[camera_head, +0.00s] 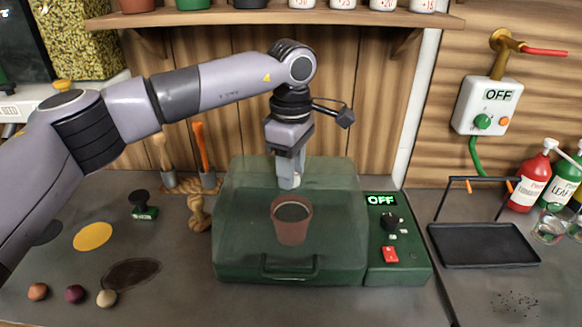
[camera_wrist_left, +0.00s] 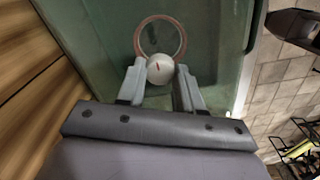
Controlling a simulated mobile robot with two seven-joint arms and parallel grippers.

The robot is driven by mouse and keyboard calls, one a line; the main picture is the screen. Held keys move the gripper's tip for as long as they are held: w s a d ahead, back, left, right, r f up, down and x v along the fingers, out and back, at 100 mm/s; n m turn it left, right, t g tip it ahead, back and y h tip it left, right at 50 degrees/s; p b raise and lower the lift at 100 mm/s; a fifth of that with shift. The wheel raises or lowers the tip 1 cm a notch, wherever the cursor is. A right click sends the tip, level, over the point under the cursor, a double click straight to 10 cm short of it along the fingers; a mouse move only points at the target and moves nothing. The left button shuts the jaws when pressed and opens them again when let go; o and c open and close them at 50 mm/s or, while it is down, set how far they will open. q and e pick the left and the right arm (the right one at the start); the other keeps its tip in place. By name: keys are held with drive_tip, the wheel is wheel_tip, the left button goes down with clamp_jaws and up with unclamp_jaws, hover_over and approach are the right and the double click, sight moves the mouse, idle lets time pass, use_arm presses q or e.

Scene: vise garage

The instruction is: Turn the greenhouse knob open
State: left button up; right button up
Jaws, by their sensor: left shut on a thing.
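The greenhouse (camera_head: 235,245) is a green box with a see-through lid, standing in the middle of the counter; a reddish pot (camera_head: 291,232) shows inside it. My left gripper (camera_head: 289,182) points down over the lid's back part. Its fingers are closed around a round white knob (camera_wrist_left: 160,69) with a short red mark, which shows between the fingertips in the left wrist view. The fingers hide most of this knob in the head view. The panel at the greenhouse's right has a lit "OFF" display (camera_head: 381,200), a black dial (camera_head: 389,222) and a red switch (camera_head: 390,254). My right gripper is not in view.
A wall box (camera_head: 486,106) also reads "OFF". A black tray (camera_head: 484,246) and bottles (camera_head: 530,183) stand at the right. Tools, a stamp (camera_head: 143,206) and small balls (camera_head: 75,293) are at the left. A shelf (camera_head: 270,17) with pots is above my arm.

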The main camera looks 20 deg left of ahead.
use_arm(q)
drive_tip(key=o, duration=1)
drive_tip(key=shift+o, duration=0.2)
drive_tip(key=shift+r+b, duration=0.45)
drive_tip(key=shift+r, duration=3.15)
drive_tip(key=shift+s+f, duration=0.1)
